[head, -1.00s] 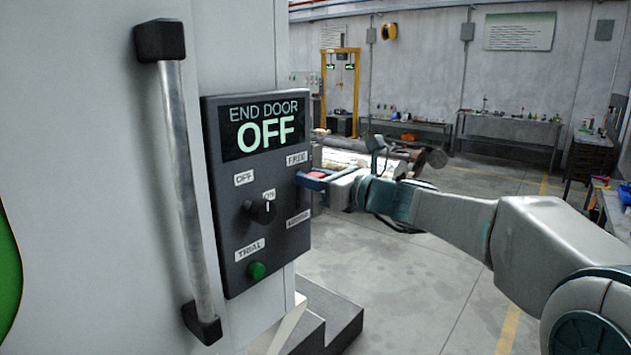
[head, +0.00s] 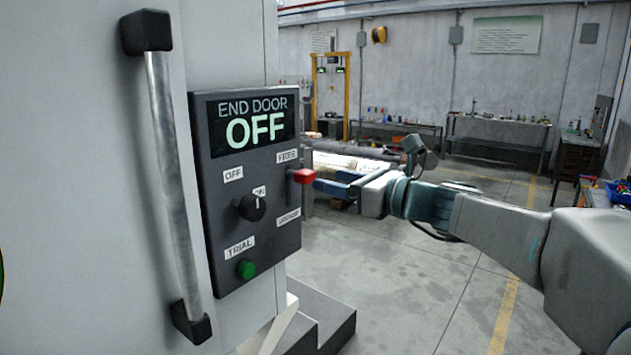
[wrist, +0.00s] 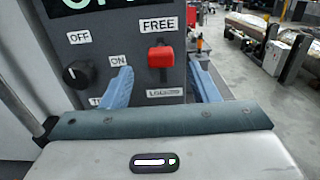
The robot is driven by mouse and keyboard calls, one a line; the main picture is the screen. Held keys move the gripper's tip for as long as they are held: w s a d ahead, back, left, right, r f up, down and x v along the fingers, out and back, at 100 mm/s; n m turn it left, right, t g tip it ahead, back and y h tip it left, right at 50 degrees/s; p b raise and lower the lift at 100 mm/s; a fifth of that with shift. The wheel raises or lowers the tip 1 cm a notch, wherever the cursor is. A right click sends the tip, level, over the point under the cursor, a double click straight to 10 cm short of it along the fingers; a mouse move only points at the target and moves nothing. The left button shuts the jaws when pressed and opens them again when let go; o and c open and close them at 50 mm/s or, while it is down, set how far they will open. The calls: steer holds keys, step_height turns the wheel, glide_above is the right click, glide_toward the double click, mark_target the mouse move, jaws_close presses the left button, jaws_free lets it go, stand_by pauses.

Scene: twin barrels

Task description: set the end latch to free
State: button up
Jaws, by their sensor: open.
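The end latch is a lever with a red handle (head: 301,176) on the right side of the dark control panel (head: 213,262). It also shows in the wrist view (wrist: 160,57), between the FREE label (wrist: 158,24) above and the LOCKED label (wrist: 164,91) below. The handle sits closer to FREE. My gripper (wrist: 160,68) is open, with one blue finger on each side of the handle in that view and gaps on both sides. In the head view my gripper (head: 331,187) is to the right of the handle, nothing visible in it.
The panel has a display (head: 252,122) reading END DOOR OFF, a black knob (head: 251,206) with OFF and ON labels, and a green TRIAL button (head: 246,270). A long vertical handle (head: 178,180) stands left of the panel. Grey steps (head: 325,318) lie below. Floor is clear at right.

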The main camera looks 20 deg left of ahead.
steer(key=v, duration=0.6)
steer(key=shift+b, duration=0.3)
steer(key=s+d+f+n+g+h, duration=0.25)
steer(key=s+f+n+h, duration=0.2)
steer(key=f, duration=0.45)
steer(key=s+d+f+n+g+h, duration=0.1)
steer(key=s+d+f+n+h, duration=0.3)
steer(key=s+f+n, duration=0.3)
steer(key=s+d+f+n+h, duration=0.4)
steer(key=s+d+f+n, duration=0.1)
steer(key=d+f, duration=0.1)
steer(key=s+d+f+n+h, duration=0.4)
steer(key=s+d+f+n, duration=0.1)
steer(key=d, duration=0.4)
steer(key=shift+f+n+g, duration=0.35)
steer(key=shift+f+n, duration=0.1)
steer(key=shift+f, duration=0.4)
steer(key=shift+d, duration=0.1)
